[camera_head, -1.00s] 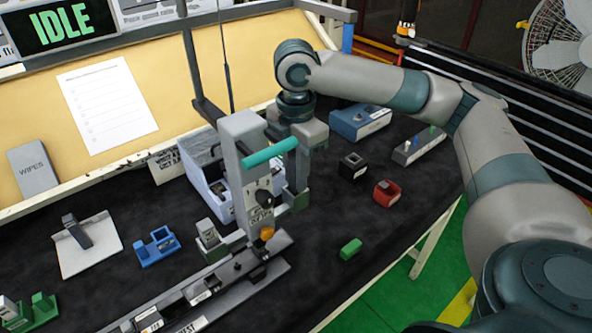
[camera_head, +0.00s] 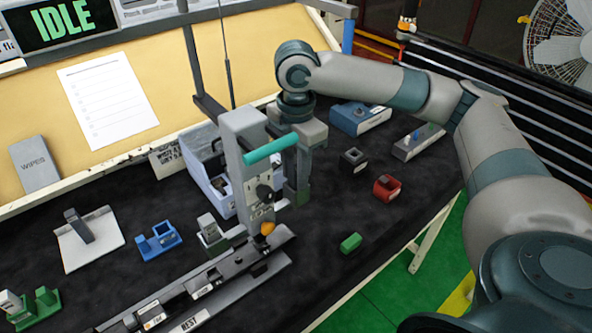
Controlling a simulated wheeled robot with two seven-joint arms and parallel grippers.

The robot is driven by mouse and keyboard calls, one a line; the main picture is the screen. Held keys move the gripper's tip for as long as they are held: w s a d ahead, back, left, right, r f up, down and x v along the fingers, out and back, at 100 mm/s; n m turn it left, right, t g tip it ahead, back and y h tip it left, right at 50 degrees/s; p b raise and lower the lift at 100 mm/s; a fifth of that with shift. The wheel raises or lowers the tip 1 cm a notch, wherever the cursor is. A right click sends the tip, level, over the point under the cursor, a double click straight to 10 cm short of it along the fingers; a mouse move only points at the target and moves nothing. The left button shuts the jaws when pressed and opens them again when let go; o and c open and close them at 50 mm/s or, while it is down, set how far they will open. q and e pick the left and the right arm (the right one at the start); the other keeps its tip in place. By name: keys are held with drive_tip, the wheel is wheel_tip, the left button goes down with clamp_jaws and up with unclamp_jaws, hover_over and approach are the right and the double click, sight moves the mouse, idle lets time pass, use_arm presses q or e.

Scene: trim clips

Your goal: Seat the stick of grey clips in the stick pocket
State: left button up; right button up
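A press-like station (camera_head: 236,150) with a teal handle (camera_head: 270,150) stands mid-table. A dark grey upright piece (camera_head: 77,225) stands on a pale plate at the far left. My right gripper (camera_head: 297,195) points down just behind and right of the station, which partly hides it. I cannot make out its fingertips or anything between them. My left gripper is not in view.
A long dark rail (camera_head: 190,298) runs in front of the station. A pale blue bin (camera_head: 198,158) stands behind it. A blue holder (camera_head: 158,240), a green block (camera_head: 350,243), a red holder (camera_head: 386,188) and a black holder (camera_head: 352,160) lie around. The right front mat is mostly clear.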

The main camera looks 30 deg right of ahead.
drive_tip(key=shift+s+f, duration=0.35)
drive_tip(key=shift+f, duration=0.1)
drive_tip(key=shift+r, duration=0.1)
drive_tip(key=shift+d+r+b, duration=0.1)
drive_tip(key=shift+r+b, duration=0.35)
drive_tip(key=shift+r, duration=0.1)
drive_tip(key=r, duration=0.5)
drive_tip(key=r+b, duration=0.1)
drive_tip(key=r, duration=0.4)
drive_tip(key=shift+w+r, duration=0.2)
drive_tip(key=shift+r, duration=1.05)
